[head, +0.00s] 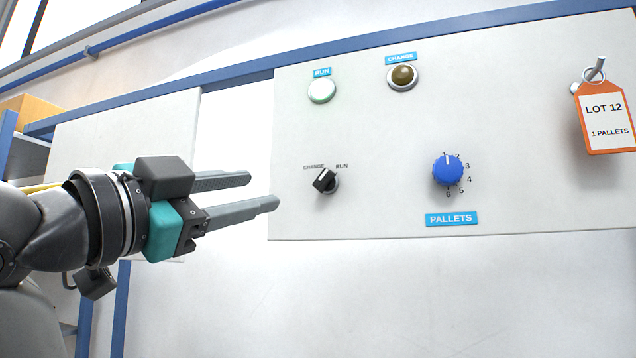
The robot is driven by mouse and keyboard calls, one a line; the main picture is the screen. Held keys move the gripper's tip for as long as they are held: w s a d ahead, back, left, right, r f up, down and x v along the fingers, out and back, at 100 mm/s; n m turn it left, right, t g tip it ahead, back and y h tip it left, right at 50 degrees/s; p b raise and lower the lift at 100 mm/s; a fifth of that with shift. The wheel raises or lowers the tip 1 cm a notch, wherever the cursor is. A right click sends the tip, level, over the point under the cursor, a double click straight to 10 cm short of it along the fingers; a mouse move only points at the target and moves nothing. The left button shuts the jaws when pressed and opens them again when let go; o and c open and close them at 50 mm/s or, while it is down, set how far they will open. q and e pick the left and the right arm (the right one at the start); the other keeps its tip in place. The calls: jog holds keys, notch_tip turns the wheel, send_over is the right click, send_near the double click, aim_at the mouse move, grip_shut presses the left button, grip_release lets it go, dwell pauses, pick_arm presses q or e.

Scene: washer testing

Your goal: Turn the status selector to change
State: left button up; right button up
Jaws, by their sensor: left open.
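The status selector (325,181) is a small black knob on a white panel, with CHANGE printed at its upper left and RUN at its upper right. Its handle is tilted, but I cannot tell for sure which label it points to. My left gripper (262,191) comes in from the left with its two grey fingers apart and nothing between them. Its fingertips are left of the selector in the picture and do not touch it. My right gripper is not in view.
Above the selector are a pale green RUN lamp (321,90) and a dull amber CHANGE lamp (403,75). A blue PALLETS dial (447,170) is to the right. An orange-edged LOT 12 tag (605,118) hangs from a peg at the far right.

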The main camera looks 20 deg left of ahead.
aim_at(320, 178)
pick_arm(q)
jog(key=p+x, duration=0.4)
jog(key=x, duration=1.1)
jog(key=shift+r, duration=0.1)
grip_shut()
